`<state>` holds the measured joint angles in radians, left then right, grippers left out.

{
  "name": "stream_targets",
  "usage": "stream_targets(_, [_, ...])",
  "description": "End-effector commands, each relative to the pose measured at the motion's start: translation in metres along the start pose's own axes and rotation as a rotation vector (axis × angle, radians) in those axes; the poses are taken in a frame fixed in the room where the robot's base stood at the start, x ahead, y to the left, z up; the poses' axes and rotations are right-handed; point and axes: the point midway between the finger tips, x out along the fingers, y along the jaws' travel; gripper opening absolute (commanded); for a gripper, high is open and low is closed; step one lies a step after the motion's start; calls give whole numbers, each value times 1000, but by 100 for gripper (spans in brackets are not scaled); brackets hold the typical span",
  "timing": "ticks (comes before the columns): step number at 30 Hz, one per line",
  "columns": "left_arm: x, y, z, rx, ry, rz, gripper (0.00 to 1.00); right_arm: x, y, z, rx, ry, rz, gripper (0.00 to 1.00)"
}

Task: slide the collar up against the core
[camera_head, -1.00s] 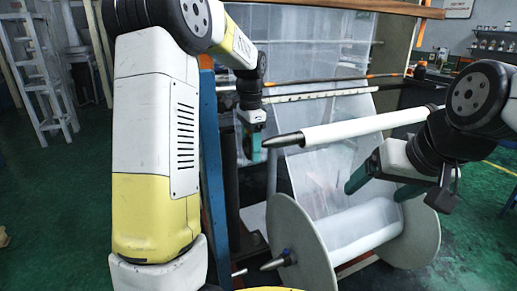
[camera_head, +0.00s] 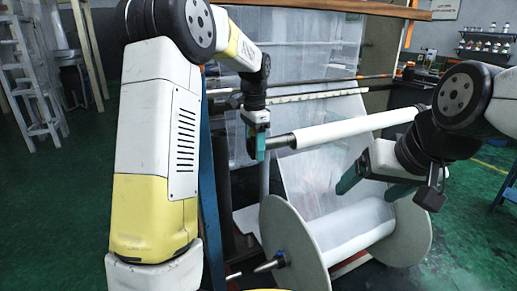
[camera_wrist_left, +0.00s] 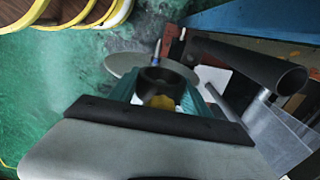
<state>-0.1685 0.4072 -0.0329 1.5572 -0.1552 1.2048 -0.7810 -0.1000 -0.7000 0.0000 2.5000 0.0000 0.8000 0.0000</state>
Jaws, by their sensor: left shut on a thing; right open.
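The collar (camera_wrist_left: 152,82) is a dark ring with a yellow part below it, held between the teal fingers of my left gripper (camera_wrist_left: 160,92) in the left wrist view. In the head view, my left gripper (camera_head: 257,147) is shut at the left end of a metal shaft (camera_head: 281,141); the shaft's tapered tip is hidden by the fingers. I cannot tell how far the collar is around the shaft. My right gripper (camera_head: 372,188) is open and empty below the core.
A large spool with pale flanges (camera_head: 285,228) and white film (camera_head: 350,232) stands below. A translucent film sheet (camera_head: 305,175) hangs behind. A blue post (camera_head: 207,190) stands close beside my left arm. Stools (camera_head: 35,90) stand on the green floor at the left.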

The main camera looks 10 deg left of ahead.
Motion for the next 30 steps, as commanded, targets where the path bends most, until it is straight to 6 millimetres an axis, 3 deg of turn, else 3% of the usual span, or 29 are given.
stream_targets(30, [0,0,-41,1,1,-1,1,0,0,0,0,0,0,83])
